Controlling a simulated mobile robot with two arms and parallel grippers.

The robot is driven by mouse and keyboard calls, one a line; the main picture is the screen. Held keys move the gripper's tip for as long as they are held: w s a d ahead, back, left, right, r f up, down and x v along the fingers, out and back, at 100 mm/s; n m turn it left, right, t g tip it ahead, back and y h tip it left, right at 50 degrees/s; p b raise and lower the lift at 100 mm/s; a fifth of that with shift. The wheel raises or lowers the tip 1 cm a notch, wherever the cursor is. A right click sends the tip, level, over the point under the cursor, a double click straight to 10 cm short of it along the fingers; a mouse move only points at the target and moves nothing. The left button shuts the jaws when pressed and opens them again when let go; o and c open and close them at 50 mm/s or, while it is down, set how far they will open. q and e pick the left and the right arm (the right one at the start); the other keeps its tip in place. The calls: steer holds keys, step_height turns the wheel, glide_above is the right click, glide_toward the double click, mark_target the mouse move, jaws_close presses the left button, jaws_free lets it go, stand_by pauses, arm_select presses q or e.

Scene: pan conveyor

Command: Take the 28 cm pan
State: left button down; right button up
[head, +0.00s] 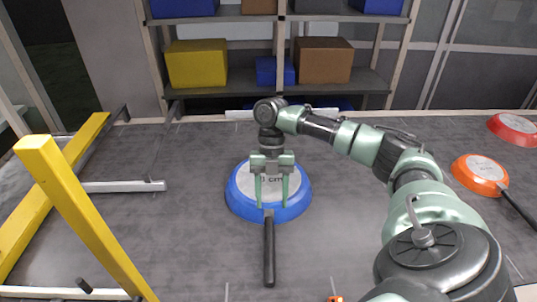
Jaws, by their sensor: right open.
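A blue pan (237,198) lies on the grey conveyor in the middle of the head view. Its black handle (269,255) points toward me. A pale label on the pan shows part of a size ending in "cm"; my gripper hides the rest of it. My right gripper (272,204) is over the pan near the handle's root, its two green fingers pointing down and spread apart. I cannot tell whether the fingers touch the pan. My left gripper is not in view.
An orange pan (480,170) with a black handle and a red pan (513,127) lie at the right. A yellow frame (85,215) with grey bars stands at the left. A shelf (228,81) with several boxes stands behind the conveyor.

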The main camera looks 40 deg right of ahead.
mark_target(269, 212)
steer(key=x, duration=0.3)
steer(key=p+x, duration=0.1)
steer(key=x, duration=0.1)
steer(key=shift+w+a+f, duration=0.1)
steer(key=shift+a, duration=0.25)
jaws_close()
steer(key=shift+w+d, duration=0.1)
steer(key=shift+w, duration=0.1)
stand_by(0.8)
